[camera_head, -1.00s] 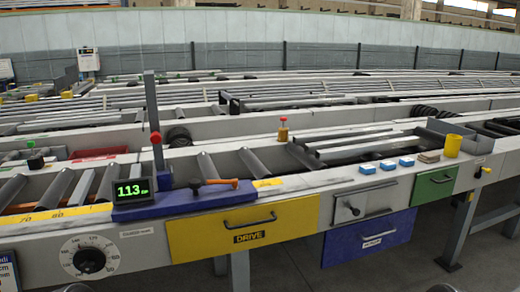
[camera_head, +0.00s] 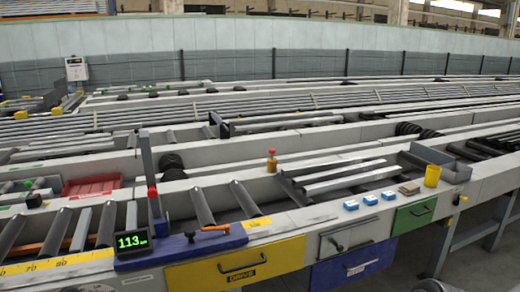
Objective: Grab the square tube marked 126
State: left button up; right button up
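Several light grey square tubes (camera_head: 343,184) lie side by side on the runout table (camera_head: 290,222), right of the middle. No number 126 can be read on any of them, so I cannot tell which tube carries that mark. Darker bars (camera_head: 492,142) lie farther right, by a grey tray (camera_head: 443,163). Neither of my grippers is in view.
A blue stop with a green display (camera_head: 132,241) reading 113 stands at the left, with an upright grey post (camera_head: 150,174). Small blue blocks (camera_head: 370,199) and a yellow cup (camera_head: 432,176) stand on the front ledge. Yellow, green and blue drawers (camera_head: 240,262) front the table.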

aim_at(346, 183)
jog(key=i+l, duration=0.1)
jog(key=l, duration=0.3)
jog(key=i+l+z, duration=0.15)
jog(key=l, duration=0.2)
jog(key=i+l, duration=0.15)
jog(key=l, duration=0.25)
jog(key=i+l+z, duration=0.15)
jog(key=l, duration=0.2)
jog(key=i+l, duration=0.15)
jog(key=l, duration=0.2)
jog(key=k+z, duration=0.05)
